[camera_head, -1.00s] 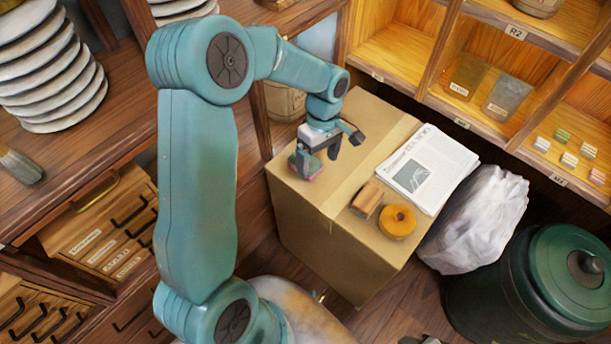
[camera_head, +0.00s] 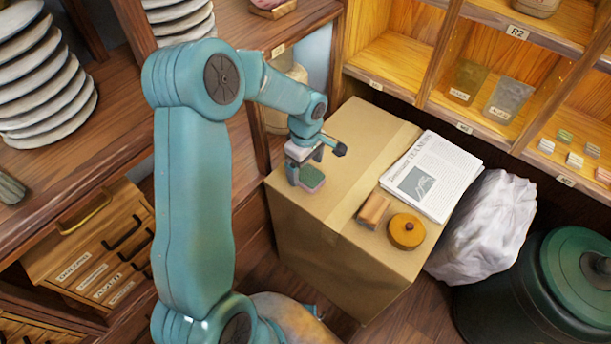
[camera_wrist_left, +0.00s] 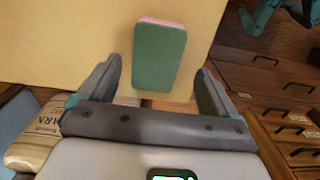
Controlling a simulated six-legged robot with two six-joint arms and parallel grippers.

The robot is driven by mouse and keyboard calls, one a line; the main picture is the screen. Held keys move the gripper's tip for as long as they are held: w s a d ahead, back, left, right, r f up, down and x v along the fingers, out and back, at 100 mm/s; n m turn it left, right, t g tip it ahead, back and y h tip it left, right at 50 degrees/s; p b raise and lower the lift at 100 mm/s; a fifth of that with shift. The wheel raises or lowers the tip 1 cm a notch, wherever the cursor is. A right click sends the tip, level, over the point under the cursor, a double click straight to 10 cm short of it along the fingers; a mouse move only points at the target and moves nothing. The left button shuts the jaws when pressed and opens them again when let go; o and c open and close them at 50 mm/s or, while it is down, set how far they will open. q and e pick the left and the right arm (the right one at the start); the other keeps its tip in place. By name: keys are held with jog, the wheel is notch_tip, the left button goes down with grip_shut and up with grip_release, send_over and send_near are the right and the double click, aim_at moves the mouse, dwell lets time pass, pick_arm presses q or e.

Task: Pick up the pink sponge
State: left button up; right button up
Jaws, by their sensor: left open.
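The pink sponge (camera_head: 311,177) has a green face on top and a thin pink edge. It lies on the cardboard box (camera_head: 349,207), near its left edge. In the left wrist view the sponge (camera_wrist_left: 159,57) sits ahead of and between the two spread fingers, with gaps on both sides. My left gripper (camera_head: 315,165) is open and empty, just above and behind the sponge in the head view. It also shows in the left wrist view (camera_wrist_left: 158,78). My right gripper is not in view.
On the box lie a brown block (camera_head: 373,211), a round orange-yellow object (camera_head: 405,231) and a folded newspaper (camera_head: 432,177). A white bag (camera_head: 483,230) and a dark green bin (camera_head: 570,275) stand to the right. Shelves (camera_head: 480,65) rise behind.

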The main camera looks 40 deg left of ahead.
aim_at(307, 173)
pick_arm(q)
jog(key=f, duration=0.4)
jog(key=shift+w, duration=0.35)
jog(key=shift+s+r, duration=0.1)
jog(key=shift+s, duration=0.05)
jog(key=c, duration=1)
notch_tip(307, 173, up, 20)
jog(key=shift+p, duration=1)
